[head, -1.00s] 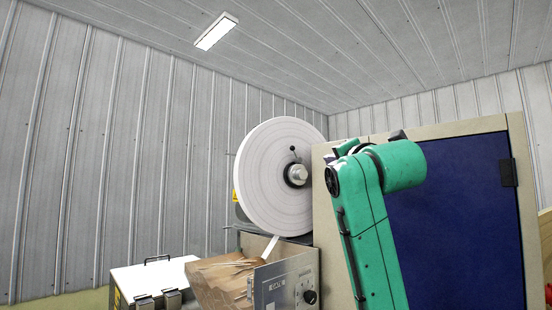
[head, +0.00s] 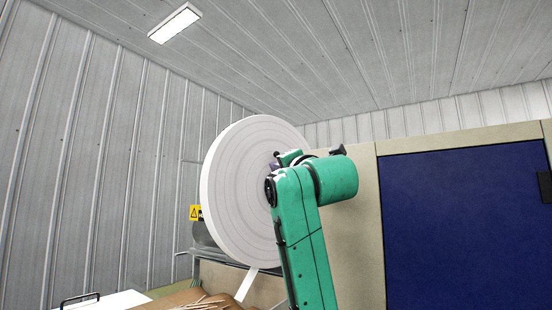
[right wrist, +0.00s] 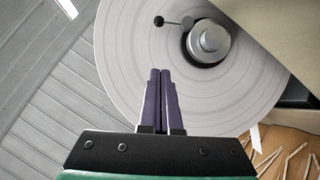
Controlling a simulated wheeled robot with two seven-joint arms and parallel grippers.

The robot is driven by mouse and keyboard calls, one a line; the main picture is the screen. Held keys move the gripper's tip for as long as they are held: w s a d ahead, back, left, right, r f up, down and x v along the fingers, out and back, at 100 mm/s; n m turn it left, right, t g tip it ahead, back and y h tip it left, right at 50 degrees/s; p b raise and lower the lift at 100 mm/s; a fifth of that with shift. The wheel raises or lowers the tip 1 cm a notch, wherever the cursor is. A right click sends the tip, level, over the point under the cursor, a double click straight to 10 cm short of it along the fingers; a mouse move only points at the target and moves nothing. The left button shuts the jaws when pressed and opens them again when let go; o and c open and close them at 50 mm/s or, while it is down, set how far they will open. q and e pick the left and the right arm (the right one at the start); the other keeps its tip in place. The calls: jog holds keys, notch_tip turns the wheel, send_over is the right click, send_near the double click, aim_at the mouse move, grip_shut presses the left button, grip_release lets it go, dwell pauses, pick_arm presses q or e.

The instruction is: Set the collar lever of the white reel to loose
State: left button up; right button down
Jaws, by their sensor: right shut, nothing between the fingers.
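The white reel (head: 232,185) is a large disc standing upright on the machine, with a strip hanging from its lower edge. In the right wrist view the reel (right wrist: 135,50) fills much of the picture. Its silver hub (right wrist: 209,41) has a dark collar around it. A thin collar lever with a dark ball end (right wrist: 159,21) points left from the hub. My right gripper (right wrist: 160,71) is shut and empty, its fingertips below the lever's ball in the picture. Whether they touch the reel I cannot tell. In the head view my right arm hides the hub and lever. My left gripper is out of view.
The beige machine body with a blue panel (head: 464,225) stands right of the reel. A yellow warning sign (head: 195,212) is at the reel's left. Thin wooden sticks (head: 205,303) lie below it. A white surface (head: 110,301) is at lower left.

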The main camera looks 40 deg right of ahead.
jog(key=p, duration=0.4)
send_near(261, 163)
jog(key=w, duration=0.3)
jog(key=w+d+p, duration=0.1)
jog(key=w+r+p, duration=0.1)
jog(key=shift+w+d+r, duration=0.15)
jog(key=shift+w+d, duration=0.2)
jog(key=shift+d, duration=0.05)
jog(key=shift+s+d+r+p, duration=0.2)
jog(key=shift+d+r+p, duration=0.05)
jog(key=shift+d+p, duration=0.3)
jog(key=shift+s+d+r+p, duration=0.15)
jog(key=shift+d+r+p, duration=0.2)
jog(key=shift+d, duration=0.55)
jog(key=shift+d+f, duration=0.15)
jog(key=shift+d, duration=0.05)
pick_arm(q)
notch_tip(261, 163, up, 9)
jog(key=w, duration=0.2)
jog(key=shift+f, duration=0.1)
pick_arm(e)
jog(key=shift+a, duration=0.1)
jog(key=shift+w, duration=0.1)
